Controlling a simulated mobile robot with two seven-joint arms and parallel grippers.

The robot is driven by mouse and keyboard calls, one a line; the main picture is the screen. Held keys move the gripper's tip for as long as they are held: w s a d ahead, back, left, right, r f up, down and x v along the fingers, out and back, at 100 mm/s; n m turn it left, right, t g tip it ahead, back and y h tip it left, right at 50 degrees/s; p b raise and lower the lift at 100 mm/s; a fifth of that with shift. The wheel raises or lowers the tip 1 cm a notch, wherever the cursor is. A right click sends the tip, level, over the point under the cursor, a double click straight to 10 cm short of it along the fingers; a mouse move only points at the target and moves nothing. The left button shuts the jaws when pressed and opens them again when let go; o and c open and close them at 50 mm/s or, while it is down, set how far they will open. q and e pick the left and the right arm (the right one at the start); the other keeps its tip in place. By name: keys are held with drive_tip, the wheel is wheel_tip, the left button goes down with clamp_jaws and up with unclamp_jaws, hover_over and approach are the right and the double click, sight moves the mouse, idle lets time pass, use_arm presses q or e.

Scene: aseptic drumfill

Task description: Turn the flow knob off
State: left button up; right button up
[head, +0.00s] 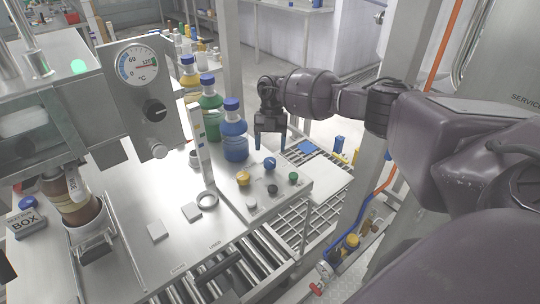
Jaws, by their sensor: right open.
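A round black knob (155,110) with a pale pointer mark sits on a grey metal panel (145,88), below a round temperature dial (138,63). No label shows on it that I can read, so I cannot confirm that it is the flow knob. My right gripper (270,144) points down with its fingers apart and nothing between them. It is well to the right of the panel, beside a blue bottle (235,142), and apart from the knob. My left gripper is not in view.
Green (211,115) and yellow bottles stand behind the blue one. Small yellow (243,178), blue (270,163), green and dark caps sit at the steel table's right end. An upright strip (200,145) stands between panel and bottles. A filled bottle (76,205) stands at left.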

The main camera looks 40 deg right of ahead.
drive_tip(key=v, duration=0.6)
idle(0.5)
